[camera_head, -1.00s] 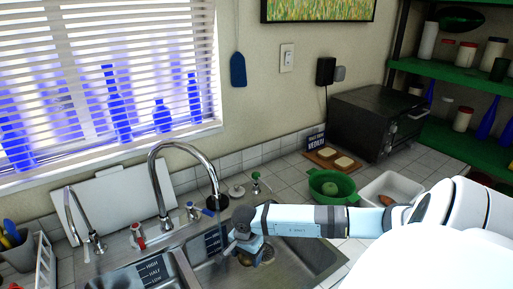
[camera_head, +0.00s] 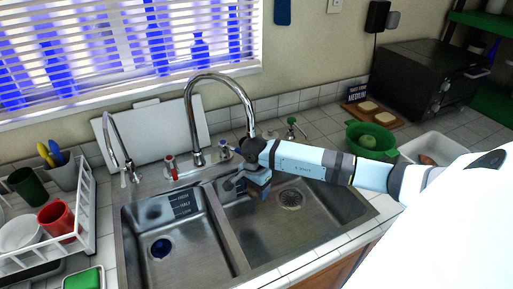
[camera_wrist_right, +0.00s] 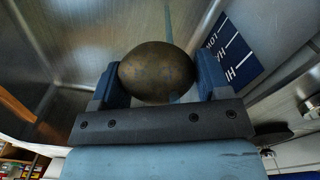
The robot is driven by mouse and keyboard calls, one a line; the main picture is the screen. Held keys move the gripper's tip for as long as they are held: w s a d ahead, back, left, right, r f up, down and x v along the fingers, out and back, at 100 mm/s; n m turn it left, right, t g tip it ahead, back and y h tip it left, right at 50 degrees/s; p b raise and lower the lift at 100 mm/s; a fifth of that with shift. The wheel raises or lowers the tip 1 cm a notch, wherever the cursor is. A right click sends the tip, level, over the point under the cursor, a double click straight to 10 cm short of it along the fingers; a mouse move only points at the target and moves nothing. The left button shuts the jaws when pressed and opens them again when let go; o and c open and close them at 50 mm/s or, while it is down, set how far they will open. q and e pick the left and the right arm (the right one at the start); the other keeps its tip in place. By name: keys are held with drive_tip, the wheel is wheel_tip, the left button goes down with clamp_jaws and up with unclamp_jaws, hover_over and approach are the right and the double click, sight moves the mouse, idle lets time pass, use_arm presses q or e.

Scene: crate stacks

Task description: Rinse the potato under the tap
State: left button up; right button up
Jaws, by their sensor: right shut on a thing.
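The potato (camera_wrist_right: 157,72), brown and egg-shaped, sits between the fingers of my right gripper in the right wrist view. My right gripper (camera_head: 258,188) is shut on it, above the right sink basin (camera_head: 335,205); it also shows in the wrist view (camera_wrist_right: 155,85). In the head view the potato is hidden by the gripper. The chrome tap (camera_head: 190,100) arches over the sink, its spout end just above my right wrist. I cannot tell whether water runs. My left gripper is not in view.
The left basin (camera_head: 190,255) is empty, beside the divider. A dish rack (camera_head: 85,215) with a red mug (camera_head: 56,218) stands left. A green pot (camera_head: 372,140) and a white tray (camera_head: 432,148) stand right, near my arm. A smaller faucet (camera_head: 120,150) stands behind the left basin.

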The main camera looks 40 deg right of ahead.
idle(0.3)
drive_tip(key=shift+d, duration=0.1)
drive_tip(key=shift+s+d, duration=0.15)
drive_tip(key=shift+d, duration=0.25)
drive_tip(key=shift+a+b, duration=0.2)
drive_tip(key=shift+b, duration=0.15)
drive_tip(key=shift+a, duration=0.3)
drive_tip(key=shift+d, duration=0.25)
drive_tip(key=shift+d+b, duration=0.25)
drive_tip(key=shift+b, duration=0.1)
drive_tip(key=shift+a, duration=0.2)
